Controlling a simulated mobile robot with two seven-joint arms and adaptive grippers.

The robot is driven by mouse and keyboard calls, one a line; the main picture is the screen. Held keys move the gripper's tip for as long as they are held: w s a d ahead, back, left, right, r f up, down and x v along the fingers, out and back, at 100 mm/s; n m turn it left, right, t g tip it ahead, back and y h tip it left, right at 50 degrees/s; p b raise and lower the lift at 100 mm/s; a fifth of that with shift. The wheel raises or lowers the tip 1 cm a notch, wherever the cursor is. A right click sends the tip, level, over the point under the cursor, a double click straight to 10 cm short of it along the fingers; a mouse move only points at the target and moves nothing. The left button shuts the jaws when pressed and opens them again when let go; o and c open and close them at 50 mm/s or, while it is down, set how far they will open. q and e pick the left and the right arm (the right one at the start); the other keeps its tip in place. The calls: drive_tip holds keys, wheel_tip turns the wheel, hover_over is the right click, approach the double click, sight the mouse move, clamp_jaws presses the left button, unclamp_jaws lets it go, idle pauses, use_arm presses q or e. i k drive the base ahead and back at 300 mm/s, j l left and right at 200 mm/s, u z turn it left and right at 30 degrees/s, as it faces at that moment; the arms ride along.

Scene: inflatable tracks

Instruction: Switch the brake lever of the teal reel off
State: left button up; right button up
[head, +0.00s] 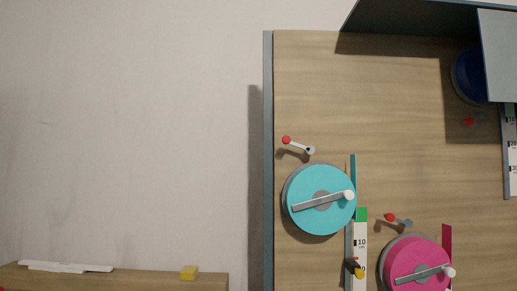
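The teal reel (305,218) is at the left side of the wooden board, with a grey crank arm and a white knob at its right. Its brake lever (298,145) lies just above the reel. The lever is a short white rod with a red knob at its left end and a grey pivot at its right end. The knob end points left and slightly up, away from the reel. I cannot tell from this angle whether the lever touches the rim. Neither of my grippers is in view.
A pink reel (405,265) with its own red-knobbed lever (398,219) is lower right. A dark blue reel (466,80) is upper right beneath a grey panel (500,55). A scale strip (360,232) runs below right of the teal reel. The board above the teal lever is clear.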

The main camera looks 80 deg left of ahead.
sight(286, 140)
drive_tip(key=u, duration=1.95)
